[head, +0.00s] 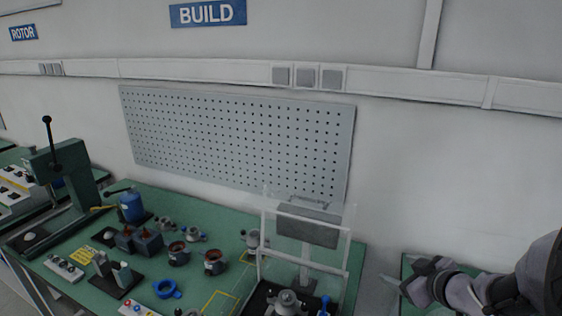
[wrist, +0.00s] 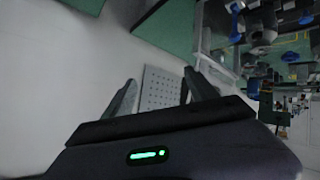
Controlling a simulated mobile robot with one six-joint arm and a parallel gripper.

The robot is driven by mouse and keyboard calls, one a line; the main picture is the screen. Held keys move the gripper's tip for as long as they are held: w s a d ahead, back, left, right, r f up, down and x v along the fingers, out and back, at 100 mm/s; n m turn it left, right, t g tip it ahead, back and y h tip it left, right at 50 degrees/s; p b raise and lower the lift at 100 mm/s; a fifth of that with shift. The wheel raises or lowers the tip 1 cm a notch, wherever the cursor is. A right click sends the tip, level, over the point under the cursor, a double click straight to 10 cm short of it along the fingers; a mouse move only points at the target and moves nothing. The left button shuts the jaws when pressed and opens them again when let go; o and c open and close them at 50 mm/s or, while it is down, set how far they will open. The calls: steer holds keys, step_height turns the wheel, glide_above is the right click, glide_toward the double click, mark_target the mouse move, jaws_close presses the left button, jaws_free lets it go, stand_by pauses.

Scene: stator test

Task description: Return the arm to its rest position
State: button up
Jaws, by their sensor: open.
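My arm reaches in from the right edge of the head view. My gripper (head: 392,285) is at its left end, in the air to the right of the clear-sided test stand (head: 348,250), apart from it. In the wrist view my gripper (wrist: 158,88) shows two dark fingers spread apart with nothing between them. The wall and pegboard (wrist: 160,86) show through the gap. The green bench and its parts appear tilted at the upper right of the wrist view.
A pegboard (head: 240,135) hangs behind. Another green surface (head: 410,266) lies under my arm. Bare wall is behind my gripper.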

steer(key=s+r+m+h+b, duration=0.2)
steer(key=s+r+m+h, duration=0.4)
steer(key=r+m, duration=0.15)
steer(key=s+a+f+m+g+y+b, duration=0.1)
steer(key=s+a+m+g+y, duration=0.1)
steer(key=s+a, duration=0.7)
steer(key=s+a+f+m+g+y+b, duration=0.1)
steer(key=s+a+g+y, duration=0.2)
steer(key=s+a, duration=0.6)
steer(key=shift+s+f+m+y, duration=0.3)
steer(key=shift+s+m+y, duration=0.1)
steer(key=shift+s, duration=0.35)
